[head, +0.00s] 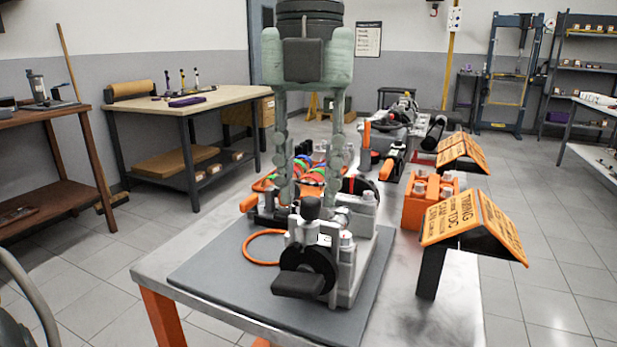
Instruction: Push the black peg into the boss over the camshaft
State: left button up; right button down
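A black peg (311,207) stands upright at the top of the grey metal engine block (318,235), over the round black camshaft end (306,268). How deep the peg sits in the boss cannot be told. My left gripper (309,203) comes down from above with its two pale green fingers spread. The fingertips appear to either side of the peg with gaps between, and whether they are level with it in depth is unclear. The gripper holds nothing visible. My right gripper is not in view.
The block rests on a grey mat (215,280) on the metal bench (445,315). An orange ring (264,262) lies left of it. Coloured rings and engine parts crowd behind.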

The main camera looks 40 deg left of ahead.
pick_arm(q)
jog(key=shift+r+p, duration=0.65)
jog(key=shift+r, duration=0.45)
jog(key=o, duration=0.6)
notch_tip(320, 180, up, 12)
jog(key=shift+r, duration=0.1)
dwell(0.7)
